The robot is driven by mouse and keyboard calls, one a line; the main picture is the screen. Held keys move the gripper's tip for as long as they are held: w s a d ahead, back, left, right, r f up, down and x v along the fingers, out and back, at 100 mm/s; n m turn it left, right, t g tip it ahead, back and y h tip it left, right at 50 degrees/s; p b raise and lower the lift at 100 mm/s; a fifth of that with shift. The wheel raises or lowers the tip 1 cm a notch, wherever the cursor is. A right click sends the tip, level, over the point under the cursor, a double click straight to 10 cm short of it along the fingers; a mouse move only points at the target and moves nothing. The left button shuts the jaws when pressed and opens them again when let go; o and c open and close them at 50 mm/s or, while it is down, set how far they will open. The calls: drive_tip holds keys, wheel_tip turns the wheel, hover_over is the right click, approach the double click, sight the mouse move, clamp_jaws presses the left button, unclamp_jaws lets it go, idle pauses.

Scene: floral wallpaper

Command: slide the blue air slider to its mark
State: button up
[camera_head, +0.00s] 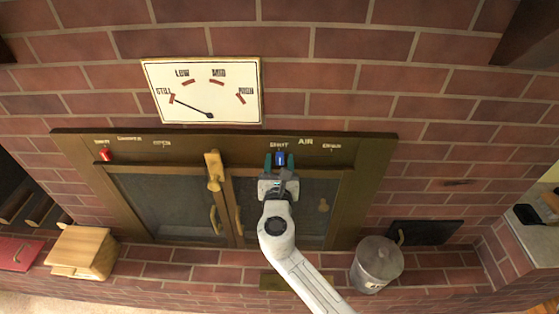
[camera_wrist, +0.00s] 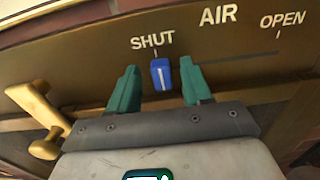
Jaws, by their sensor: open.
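The blue air slider (camera_head: 281,158) sits at the SHUT end of its slot on the brass-coloured panel above the glass doors. In the wrist view the blue slider (camera_wrist: 161,74) stands just under the SHUT tick, and the slot runs right from it. My gripper (camera_head: 281,162) is open, with one teal finger on each side of the slider. In the wrist view my gripper (camera_wrist: 161,88) shows gaps between both fingers and the slider.
A brass latch (camera_head: 214,170) stands left of my gripper, at the doors' middle. A red slider (camera_head: 106,155) is at the panel's left end. A dial (camera_head: 203,91) above points near STILL. A metal canister (camera_head: 377,264) and wooden box (camera_head: 82,252) stand on the brick ledge.

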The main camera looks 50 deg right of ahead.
drive_tip(key=shift+w+d, duration=0.15)
drive_tip(key=shift+d, duration=0.1)
drive_tip(key=shift+c, duration=0.4)
clamp_jaws()
